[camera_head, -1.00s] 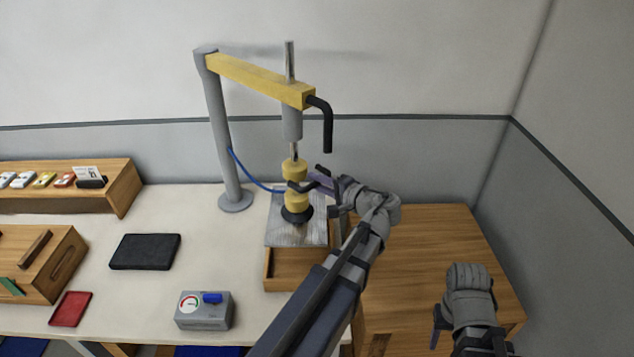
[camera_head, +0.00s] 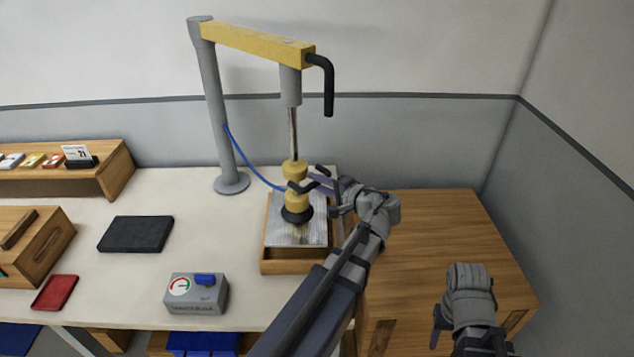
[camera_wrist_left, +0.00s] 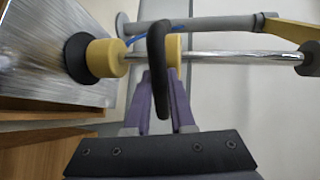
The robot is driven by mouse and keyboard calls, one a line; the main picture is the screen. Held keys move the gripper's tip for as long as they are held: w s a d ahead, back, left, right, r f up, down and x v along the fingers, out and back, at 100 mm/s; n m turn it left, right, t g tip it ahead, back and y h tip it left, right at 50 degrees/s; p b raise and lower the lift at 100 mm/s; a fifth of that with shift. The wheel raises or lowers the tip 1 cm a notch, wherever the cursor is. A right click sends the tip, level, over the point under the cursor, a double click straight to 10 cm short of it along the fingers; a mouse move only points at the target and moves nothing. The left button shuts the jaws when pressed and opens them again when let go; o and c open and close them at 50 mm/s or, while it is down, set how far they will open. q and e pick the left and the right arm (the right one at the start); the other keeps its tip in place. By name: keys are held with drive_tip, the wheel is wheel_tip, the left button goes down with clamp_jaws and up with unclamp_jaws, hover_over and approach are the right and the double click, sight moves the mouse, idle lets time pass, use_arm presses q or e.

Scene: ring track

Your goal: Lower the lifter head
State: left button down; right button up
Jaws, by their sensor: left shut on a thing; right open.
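The lifter is a grey post with a yellow arm (camera_head: 255,43) and a thin steel rod hanging from it. The lifter head (camera_head: 294,170) is a yellow body with a black suction cup (camera_head: 297,215) at its lower end. The cup is over a brushed metal plate (camera_head: 285,237); I cannot tell if they touch. My left gripper (camera_head: 312,184) is shut on the head's black handle (camera_wrist_left: 158,65), and its purple fingers show in the left wrist view. My right gripper (camera_head: 461,335) is low at the right, away from the lifter, its fingers partly hidden.
The plate lies on a wooden tray (camera_head: 290,267) at the bench's right end. A grey gauge box with a blue switch (camera_head: 197,293), a black pad (camera_head: 136,234) and a red card (camera_head: 55,292) lie to the left. A wooden cabinet (camera_head: 440,240) stands at right.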

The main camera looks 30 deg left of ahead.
use_arm(q)
drive_tip(key=c, duration=0.8)
unclamp_jaws()
drive_tip(key=shift+o, duration=0.2)
drive_tip(key=p+v, duration=0.1)
drive_tip(key=v, duration=0.7)
drive_tip(key=shift+p, duration=0.4)
drive_tip(key=shift+a, duration=0.1)
